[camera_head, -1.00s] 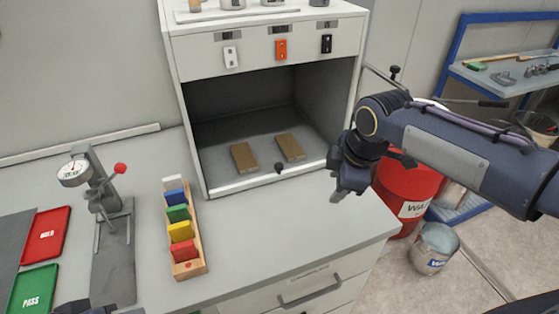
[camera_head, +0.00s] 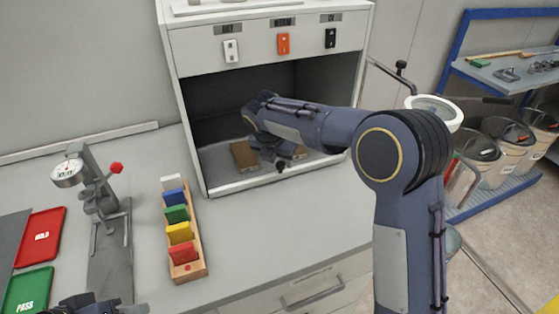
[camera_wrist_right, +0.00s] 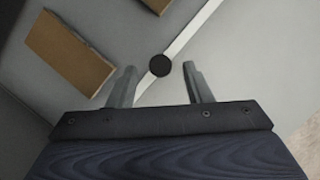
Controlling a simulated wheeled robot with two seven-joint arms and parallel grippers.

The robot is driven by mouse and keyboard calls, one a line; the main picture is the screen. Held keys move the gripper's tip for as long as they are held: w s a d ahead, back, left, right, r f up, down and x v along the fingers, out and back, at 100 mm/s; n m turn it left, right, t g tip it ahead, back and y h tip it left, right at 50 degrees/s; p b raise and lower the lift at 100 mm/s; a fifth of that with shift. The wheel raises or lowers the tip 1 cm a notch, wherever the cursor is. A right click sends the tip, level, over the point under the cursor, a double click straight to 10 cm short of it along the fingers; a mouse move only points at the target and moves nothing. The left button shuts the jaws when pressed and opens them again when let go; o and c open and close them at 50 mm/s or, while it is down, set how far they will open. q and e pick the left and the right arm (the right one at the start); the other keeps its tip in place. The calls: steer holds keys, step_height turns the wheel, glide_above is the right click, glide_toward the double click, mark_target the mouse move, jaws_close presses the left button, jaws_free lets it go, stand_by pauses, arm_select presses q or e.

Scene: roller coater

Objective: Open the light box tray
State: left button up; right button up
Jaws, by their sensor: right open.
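The light box (camera_head: 195,50) stands at the back of the bench, its dark compartment open at the front. Its tray (camera_head: 222,185) is the grey floor of that compartment, with a pale front lip and a round black knob (camera_head: 281,168). The knob also shows in the right wrist view (camera_wrist_right: 160,66), just beyond and between my fingertips. My right gripper (camera_wrist_right: 158,82) is open and empty, close to the knob; I cannot tell whether it touches. In the head view my right arm partly hides the tray and gripper. A bit of my left arm (camera_head: 95,304) shows at the bottom left; its fingers are not visible.
Two brown blocks lie on the tray, one left (camera_head: 244,155), one partly hidden by my arm. A wooden rack of coloured cards (camera_head: 186,240), a dial gauge stand (camera_head: 100,190) and red (camera_head: 40,237) and green (camera_head: 27,290) trays sit left. The bench before the box is clear.

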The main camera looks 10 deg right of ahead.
steer(key=shift+x, duration=0.95)
steer(key=shift+r, duration=0.1)
jaws_close()
